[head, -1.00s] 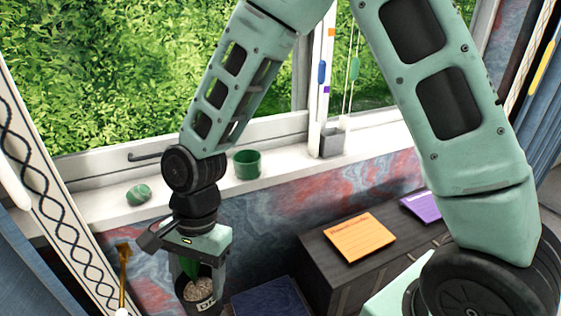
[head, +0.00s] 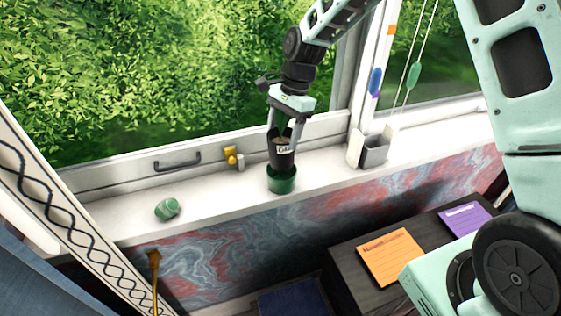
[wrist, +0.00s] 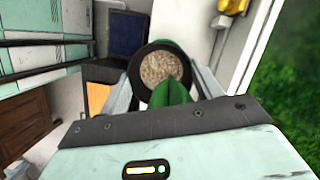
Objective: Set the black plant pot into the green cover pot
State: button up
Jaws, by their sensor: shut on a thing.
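The black plant pot (head: 284,160) is upright, with a pale label near its rim. My gripper (head: 283,142) is shut on its upper part, from above. The green cover pot (head: 281,184) stands on the white windowsill straight below it. The black pot's lower end meets the cover pot's rim in the head view; I cannot tell whether it is inside or just above. In the wrist view, the black pot's round rim (wrist: 133,72), gravelly soil and a green leaf (wrist: 170,93) show between my fingers. The cover pot's inside is hidden.
A green banded stone (head: 167,208) lies on the sill to the left. A yellow object (head: 231,156) is by the window frame. Orange (head: 392,257) and purple (head: 464,221) pads lie on the dark cabinet below. The sill around the cover pot is clear.

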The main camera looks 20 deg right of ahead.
aim_at(283, 156)
jog(key=shift+a+f+p, duration=0.1)
jog(key=shift+f+p, duration=1)
jog(key=shift+f, duration=2.8)
jog(key=o, duration=1.5)
jog(key=shift+f, duration=0.1)
jog(key=shift+s, duration=0.1)
